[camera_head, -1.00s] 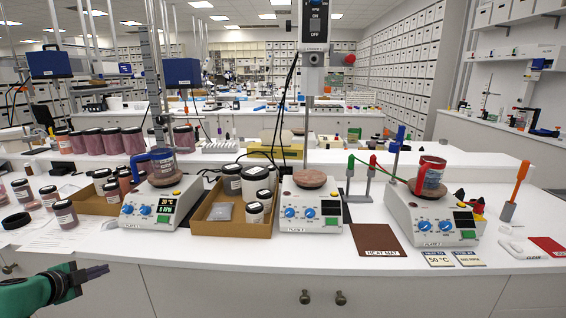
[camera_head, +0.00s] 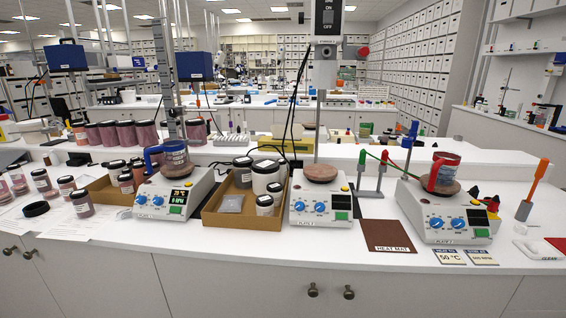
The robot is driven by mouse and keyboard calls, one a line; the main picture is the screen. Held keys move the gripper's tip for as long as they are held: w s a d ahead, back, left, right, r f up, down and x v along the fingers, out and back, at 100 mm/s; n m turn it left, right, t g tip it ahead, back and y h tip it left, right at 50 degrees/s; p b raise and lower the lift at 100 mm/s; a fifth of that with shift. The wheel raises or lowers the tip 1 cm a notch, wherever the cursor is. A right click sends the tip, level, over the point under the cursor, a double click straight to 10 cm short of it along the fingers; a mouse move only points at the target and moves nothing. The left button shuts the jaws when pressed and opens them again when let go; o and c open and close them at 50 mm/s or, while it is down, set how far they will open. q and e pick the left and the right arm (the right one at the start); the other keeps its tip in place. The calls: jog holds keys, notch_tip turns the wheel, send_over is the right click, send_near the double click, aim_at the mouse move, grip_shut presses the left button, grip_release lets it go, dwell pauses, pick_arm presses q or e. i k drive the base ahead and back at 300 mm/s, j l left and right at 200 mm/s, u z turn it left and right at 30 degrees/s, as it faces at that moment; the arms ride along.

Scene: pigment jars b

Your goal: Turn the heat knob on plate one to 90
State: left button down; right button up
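The left hot plate (camera_head: 204,186) stands near the front edge of the bench. Its small front label is too blurred to read surely. Two blue knobs show on its front, a left knob (camera_head: 141,200) and a right knob (camera_head: 158,201). Its lit display (camera_head: 181,197) shows a top reading that looks like the 70s and a lower one that looks like 0 RPM. A jug with a blue handle (camera_head: 153,157) stands on top. The knob pointers are too small to read. Neither of my grippers is in view.
A cardboard tray of jars (camera_head: 238,222) stands close right of the left plate. Beyond it are a middle plate (camera_head: 320,222) and a right plate (camera_head: 450,228), both with dark displays. A brown heat mat (camera_head: 388,235) lies between these. Jars and papers (camera_head: 75,225) lie left.

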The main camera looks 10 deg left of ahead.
aim_at(140, 200)
jog(key=u, duration=1.3)
